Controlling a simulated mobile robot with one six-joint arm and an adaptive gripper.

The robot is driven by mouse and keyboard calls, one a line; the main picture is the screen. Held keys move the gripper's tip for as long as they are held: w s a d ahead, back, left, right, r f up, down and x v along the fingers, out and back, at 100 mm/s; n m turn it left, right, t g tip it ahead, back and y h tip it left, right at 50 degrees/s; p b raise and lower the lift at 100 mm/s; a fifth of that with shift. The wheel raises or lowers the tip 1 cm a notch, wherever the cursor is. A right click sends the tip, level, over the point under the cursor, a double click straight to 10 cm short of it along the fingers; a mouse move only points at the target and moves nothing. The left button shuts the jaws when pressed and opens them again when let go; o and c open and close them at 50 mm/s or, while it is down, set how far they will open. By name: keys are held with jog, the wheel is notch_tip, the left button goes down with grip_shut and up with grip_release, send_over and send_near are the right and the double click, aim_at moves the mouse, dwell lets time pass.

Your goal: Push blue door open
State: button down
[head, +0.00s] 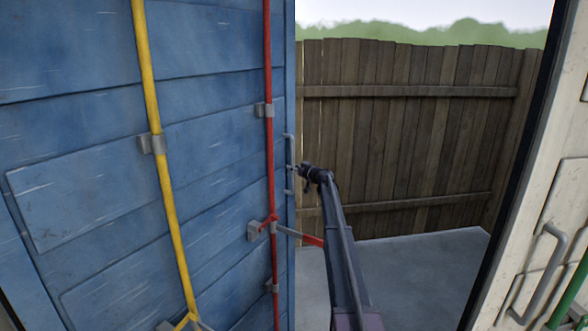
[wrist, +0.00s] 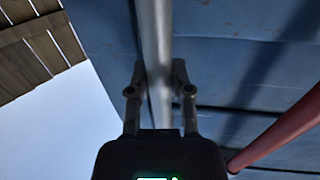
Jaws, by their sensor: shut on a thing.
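The blue door (head: 90,110) fills the left of the head view, with a yellow rod (head: 157,110) and a red rod (head: 268,150) running up it. A grey bar handle (head: 290,150) stands at its right edge. My gripper (head: 296,168) is at that handle. In the wrist view, the handle bar (wrist: 154,40) runs between the two fingers of my gripper (wrist: 158,75), which is shut on it. The blue door surface also shows in the wrist view (wrist: 240,70). Part of the handle is hidden by my gripper.
A wide gap lies right of the blue door, with pale grey ground (head: 420,275) and a wooden fence (head: 410,130) behind. A white door panel (head: 560,150) with a grey handle (head: 537,275) and green rod (head: 572,290) stands at the right. A red lever (head: 310,240) juts from the blue door.

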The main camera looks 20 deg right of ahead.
jog(key=shift+x, duration=0.75)
jog(key=shift+a, duration=0.15)
jog(key=c, duration=0.5)
grip_release()
jog(key=shift+c, duration=0.2)
jog(key=v, duration=1.2)
